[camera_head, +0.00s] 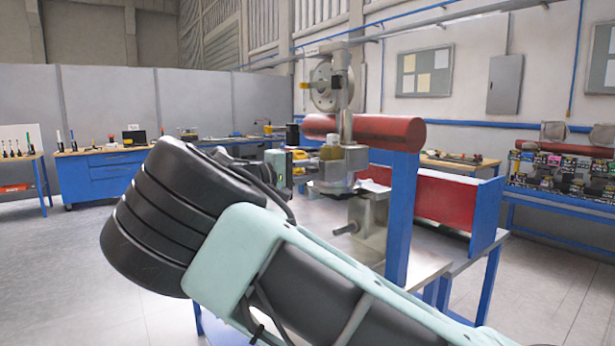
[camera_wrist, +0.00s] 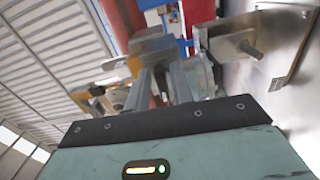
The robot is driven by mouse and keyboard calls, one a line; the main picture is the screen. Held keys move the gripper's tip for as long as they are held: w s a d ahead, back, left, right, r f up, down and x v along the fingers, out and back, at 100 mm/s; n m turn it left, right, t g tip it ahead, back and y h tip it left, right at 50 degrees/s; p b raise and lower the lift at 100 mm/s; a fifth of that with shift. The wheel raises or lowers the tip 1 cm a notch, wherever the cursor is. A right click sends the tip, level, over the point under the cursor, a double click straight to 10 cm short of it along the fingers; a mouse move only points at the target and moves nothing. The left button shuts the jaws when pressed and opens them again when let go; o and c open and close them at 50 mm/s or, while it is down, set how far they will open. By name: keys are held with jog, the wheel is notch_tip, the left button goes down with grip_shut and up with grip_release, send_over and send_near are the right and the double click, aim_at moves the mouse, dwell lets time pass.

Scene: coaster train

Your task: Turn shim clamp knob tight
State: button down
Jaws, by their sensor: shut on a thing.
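My gripper (camera_wrist: 162,78) points away from the wrist camera, its two grey fingers close together on a small part, which I take to be the shim clamp knob. The fingers hide most of that part, so its shape and turn are unclear. In the head view my gripper (camera_head: 300,160) reaches from the left to the grey metal fixture (camera_head: 335,182) on the machine. A small yellowish-brown piece (camera_head: 330,152) sits there just beyond the fingers. My arm covers much of the lower middle of the view.
A red cylinder (camera_head: 385,130) crosses behind the fixture, beside a blue post (camera_head: 400,215). A round metal wheel (camera_head: 323,85) sits above. A crank handle (camera_head: 345,229) sticks out below.

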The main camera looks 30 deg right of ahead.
jog(key=shift+f, duration=0.1)
jog(key=c, duration=1.5)
grip_release()
jog(key=shift+a, duration=0.1)
jog(key=a+b, duration=0.1)
jog(key=a, duration=0.4)
jog(key=a+b, duration=0.1)
jog(key=a, duration=0.5)
jog(key=a+b, duration=0.1)
jog(key=a, duration=0.5)
jog(key=shift+s+a, duration=0.15)
jog(key=shift+s, duration=0.2)
